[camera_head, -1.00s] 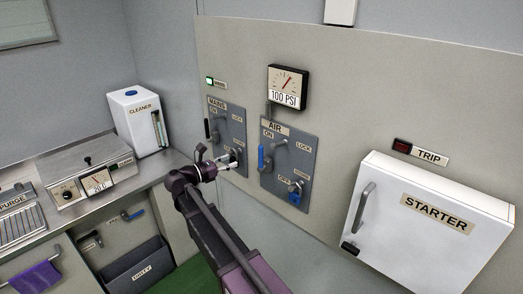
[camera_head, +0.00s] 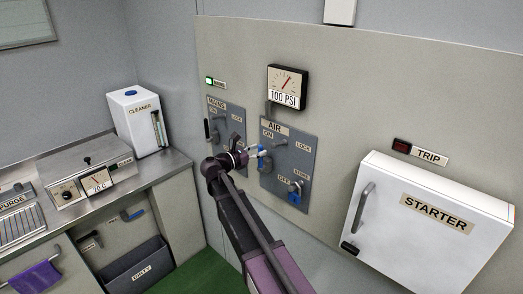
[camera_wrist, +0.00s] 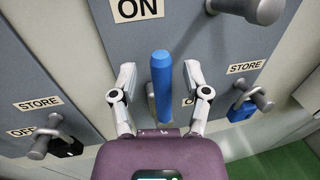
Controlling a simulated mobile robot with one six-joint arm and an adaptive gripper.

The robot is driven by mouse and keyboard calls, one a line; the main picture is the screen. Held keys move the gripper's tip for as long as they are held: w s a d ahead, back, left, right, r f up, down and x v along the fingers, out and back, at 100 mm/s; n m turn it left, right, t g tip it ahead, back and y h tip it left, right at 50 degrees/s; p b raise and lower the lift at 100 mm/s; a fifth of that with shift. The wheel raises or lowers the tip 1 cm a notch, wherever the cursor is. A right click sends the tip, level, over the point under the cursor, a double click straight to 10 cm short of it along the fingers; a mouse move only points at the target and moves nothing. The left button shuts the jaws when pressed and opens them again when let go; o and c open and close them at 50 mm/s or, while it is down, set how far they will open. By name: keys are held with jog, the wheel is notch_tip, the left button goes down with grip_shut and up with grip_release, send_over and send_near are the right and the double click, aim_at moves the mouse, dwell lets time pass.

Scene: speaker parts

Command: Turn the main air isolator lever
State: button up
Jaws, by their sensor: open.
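The blue lever handle (camera_head: 262,162) is on the grey AIR panel (camera_head: 305,152), below the ON label. My gripper (camera_head: 257,151) is open at the lever. In the wrist view, my gripper (camera_wrist: 159,80) has one finger on each side of the handle, with a visible gap on both sides. The ON label (camera_wrist: 138,8) is above. The lever's pivot is not clear to see.
The MAINS panel (camera_head: 235,122) with a black handle is just left. A blue padlock (camera_head: 295,196) hangs at STORE on the AIR panel. A gauge (camera_head: 287,87) reading 100 PSI is above. The white STARTER box (camera_head: 425,250) juts out at right.

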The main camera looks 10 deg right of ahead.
jog(key=shift+w+d, duration=0.25)
jog(key=shift+d, duration=0.35)
grip_shut()
